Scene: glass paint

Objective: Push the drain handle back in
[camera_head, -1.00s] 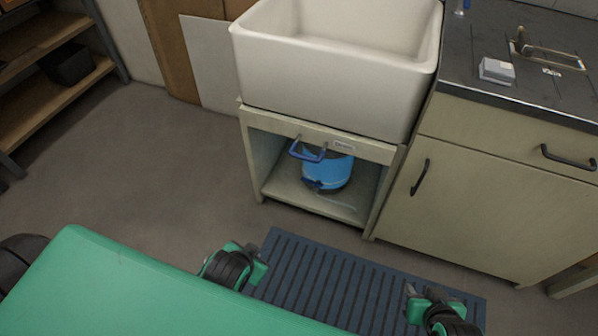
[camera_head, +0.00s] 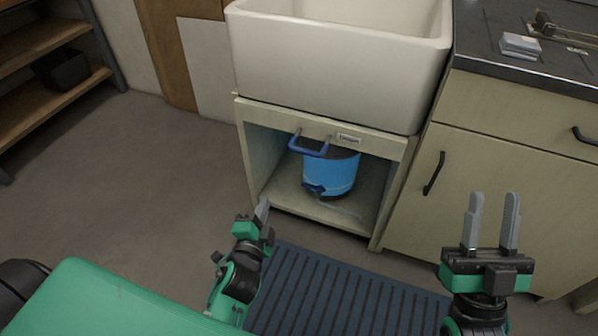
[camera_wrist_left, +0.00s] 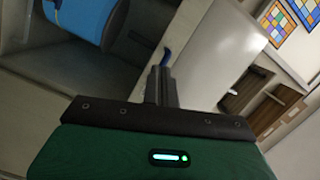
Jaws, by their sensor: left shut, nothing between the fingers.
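The blue drain handle (camera_head: 309,146) is a U-shaped bar that sticks out from the front rail of the sink cabinet, below the white sink (camera_head: 335,65). A small label plate sits to its right. My left gripper (camera_head: 263,210) is shut and empty, in front of the cabinet, lower and to the left of the handle and apart from it. In the left wrist view its closed fingers (camera_wrist_left: 161,86) point toward a small blue piece of the handle (camera_wrist_left: 166,56). My right gripper (camera_head: 491,222) is open and empty in front of the cupboard door.
A blue bucket (camera_head: 331,174) stands inside the open cabinet beneath the handle. A ribbed blue mat (camera_head: 345,295) lies on the floor in front. A cupboard (camera_head: 500,190) with dark pulls is on the right. The floor on the left is free.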

